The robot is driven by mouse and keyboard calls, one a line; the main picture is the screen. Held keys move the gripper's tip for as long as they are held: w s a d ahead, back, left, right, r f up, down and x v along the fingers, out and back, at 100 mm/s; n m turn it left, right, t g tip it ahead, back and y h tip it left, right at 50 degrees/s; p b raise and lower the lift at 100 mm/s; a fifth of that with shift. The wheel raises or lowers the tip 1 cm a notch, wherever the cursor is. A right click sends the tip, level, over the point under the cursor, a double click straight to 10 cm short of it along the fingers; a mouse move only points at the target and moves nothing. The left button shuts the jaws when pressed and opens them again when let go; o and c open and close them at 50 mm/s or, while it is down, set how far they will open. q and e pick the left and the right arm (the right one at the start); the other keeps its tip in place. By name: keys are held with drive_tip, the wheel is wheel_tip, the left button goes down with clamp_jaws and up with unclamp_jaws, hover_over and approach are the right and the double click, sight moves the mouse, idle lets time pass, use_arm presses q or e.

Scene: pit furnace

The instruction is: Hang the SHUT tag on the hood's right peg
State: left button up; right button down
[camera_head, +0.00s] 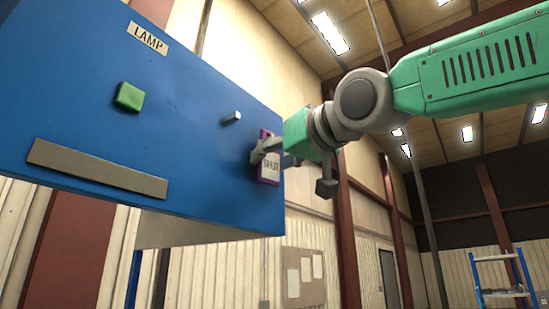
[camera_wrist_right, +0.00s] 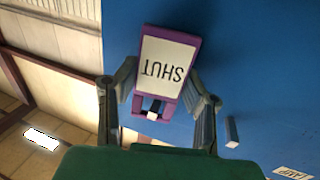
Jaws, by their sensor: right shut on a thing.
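The purple-framed SHUT tag (camera_head: 269,171) is upright at the right end of the blue hood's (camera_head: 190,165) face. It also shows, upside down, in the right wrist view (camera_wrist_right: 163,66). My right gripper (camera_head: 262,150) is shut on the tag, one finger at each side edge; the fingers also show in the wrist view (camera_wrist_right: 160,80). The pale end of the right peg (camera_wrist_right: 152,115) shows within the opening at the tag's top end. I cannot tell how deep the peg sits in it. The left peg (camera_head: 231,118) is bare. My left gripper is not in view.
A green button (camera_head: 129,96) sits under the LAMP label (camera_head: 148,38) on the hood. A long grey bar (camera_head: 95,168) runs along the lower left. A blue ladder-like stand (camera_head: 500,275) is far off at lower right.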

drive_tip(key=shift+a+f, duration=0.3)
drive_tip(key=shift+f, duration=0.1)
drive_tip(key=c, duration=0.9)
unclamp_jaws()
drive_tip(key=shift+r, duration=0.1)
drive_tip(key=shift+r, duration=0.1)
drive_tip(key=shift+s, duration=0.1)
drive_tip(key=shift+s+d, duration=0.25)
drive_tip(key=v, duration=1.1)
